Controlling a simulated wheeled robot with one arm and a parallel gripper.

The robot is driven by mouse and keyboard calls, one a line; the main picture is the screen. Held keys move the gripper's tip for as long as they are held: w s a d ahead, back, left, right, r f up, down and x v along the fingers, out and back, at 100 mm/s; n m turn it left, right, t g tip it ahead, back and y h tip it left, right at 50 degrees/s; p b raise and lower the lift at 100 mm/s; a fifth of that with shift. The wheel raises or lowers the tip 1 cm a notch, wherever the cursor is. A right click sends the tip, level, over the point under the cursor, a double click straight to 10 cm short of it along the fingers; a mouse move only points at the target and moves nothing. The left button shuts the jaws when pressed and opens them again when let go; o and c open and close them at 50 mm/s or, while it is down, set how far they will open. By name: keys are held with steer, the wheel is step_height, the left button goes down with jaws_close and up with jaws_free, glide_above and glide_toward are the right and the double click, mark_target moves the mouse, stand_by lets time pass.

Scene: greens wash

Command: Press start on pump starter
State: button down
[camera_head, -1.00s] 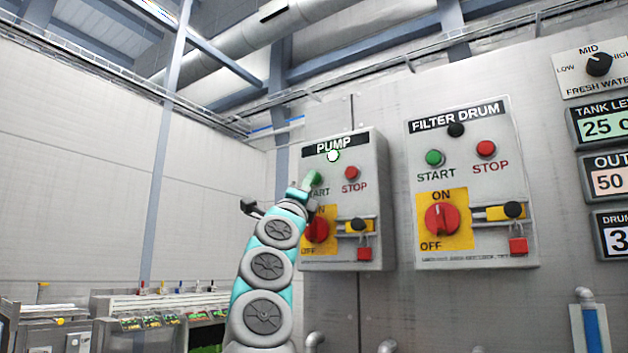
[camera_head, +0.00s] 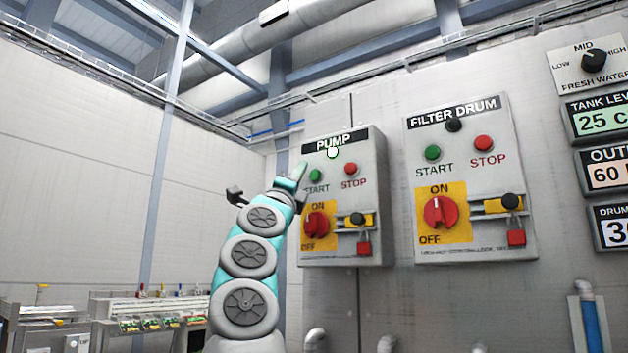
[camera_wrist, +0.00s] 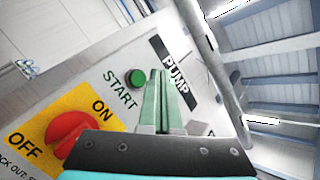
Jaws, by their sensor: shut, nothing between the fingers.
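The pump starter (camera_head: 376,205) is a grey box on the wall panel, labelled PUMP. Its green START button (camera_head: 316,175) is visible just right of my gripper (camera_head: 302,166), with the red STOP button (camera_head: 350,169) further right. A pale lamp (camera_head: 332,152) below the label looks lit. The red rotary switch (camera_head: 316,224) sits on a yellow plate. In the wrist view, my gripper (camera_wrist: 160,73) has its green fingers together and empty, beside the START button (camera_wrist: 135,79). A gap shows between fingertips and button in that view; the depth to the box is hard to tell.
The filter drum starter (camera_head: 525,180) stands right of the pump box, with gauges such as the tank level display (camera_head: 600,119) beyond. A padlock (camera_head: 364,247) hangs on the pump box. Open space lies left of my arm; a wash line (camera_head: 150,312) stands at lower left.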

steer(key=shift+s+a+b, duration=0.35)
steer(key=shift+s+a, duration=0.55)
steer(key=shift+s, duration=0.05)
